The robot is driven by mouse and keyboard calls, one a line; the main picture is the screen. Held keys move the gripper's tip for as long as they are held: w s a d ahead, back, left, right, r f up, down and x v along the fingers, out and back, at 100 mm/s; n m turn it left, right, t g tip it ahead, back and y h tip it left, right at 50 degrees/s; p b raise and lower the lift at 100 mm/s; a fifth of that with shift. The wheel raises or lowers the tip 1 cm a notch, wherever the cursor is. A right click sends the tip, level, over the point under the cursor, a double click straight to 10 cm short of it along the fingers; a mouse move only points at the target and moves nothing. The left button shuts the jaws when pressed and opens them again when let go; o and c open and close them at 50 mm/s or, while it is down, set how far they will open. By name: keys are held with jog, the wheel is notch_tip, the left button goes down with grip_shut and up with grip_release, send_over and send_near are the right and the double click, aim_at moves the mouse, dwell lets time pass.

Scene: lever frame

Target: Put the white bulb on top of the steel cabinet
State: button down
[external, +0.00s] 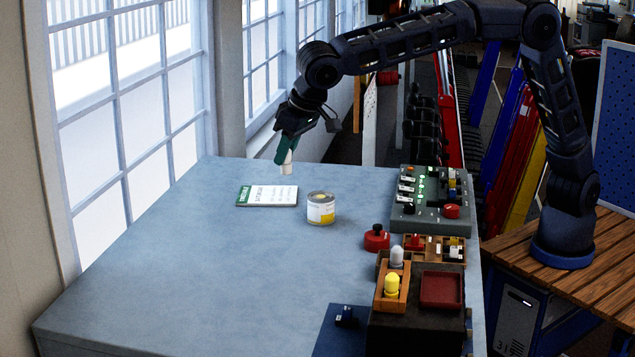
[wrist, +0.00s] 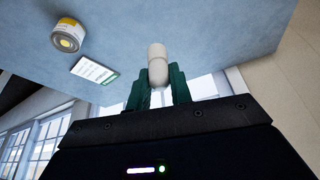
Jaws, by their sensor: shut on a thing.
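My gripper (external: 286,150) is shut on the white bulb (external: 286,168), a pale piece with a rounded end. It holds the bulb upright over the far part of a broad grey-blue top (external: 200,270), which looks like the steel cabinet. In the wrist view, the bulb (wrist: 157,62) sticks out from between the green fingers (wrist: 157,90), against that top. I cannot tell whether the bulb touches the surface.
A white-and-green card (external: 268,196) and a yellow-labelled tin (external: 321,209) lie near the gripper. A control box (external: 432,225), red button (external: 376,238), yellow bulb (external: 391,285) and greyish bulb (external: 397,257) stand along the right edge. The left and front top is clear.

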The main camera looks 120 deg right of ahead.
jog(key=s+d+f+m+g, duration=0.1)
jog(key=s+d+f+m, duration=0.15)
jog(key=d, duration=0.55)
jog(key=s+d+f+m+g, duration=0.1)
jog(key=s+d+m, duration=0.25)
jog(key=d, duration=0.45)
jog(key=shift+h, duration=0.3)
jog(key=f, duration=1.9)
jog(key=shift+d+f, duration=0.2)
jog(key=c, duration=1.3)
grip_release()
jog(key=shift+f, duration=0.1)
jog(key=shift+o, duration=0.2)
